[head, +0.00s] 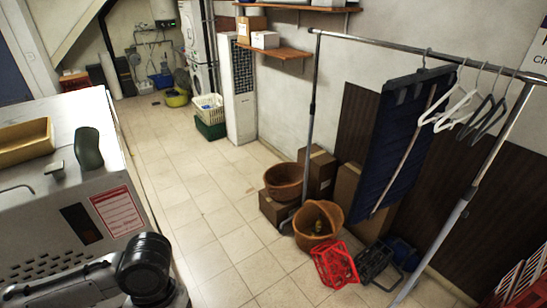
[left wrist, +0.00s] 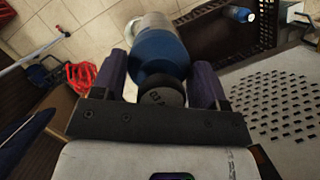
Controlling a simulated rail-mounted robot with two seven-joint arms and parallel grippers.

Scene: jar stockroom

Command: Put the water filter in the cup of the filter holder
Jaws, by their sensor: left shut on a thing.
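In the left wrist view a blue cylinder with a grey far end and a dark round cap, which looks like the water filter (left wrist: 160,52), lies between the two dark purple fingers of my left gripper (left wrist: 160,78). The gripper is shut on it and points over the tiled floor. A pale curved edge (left wrist: 133,30) shows partly behind the filter; I cannot tell what it belongs to. I cannot make out the filter holder or its cup for certain. In the head view only a black and grey part of my arm shows at the bottom left. My right gripper is not in view.
In the head view a white-topped unit (head: 80,110) at left bears a yellow tray (head: 24,143) and a dark green object (head: 88,148). A clothes rack (head: 311,100), brown tubs (head: 319,224) and a red basket (head: 335,265) stand at right. The tiled floor between is clear.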

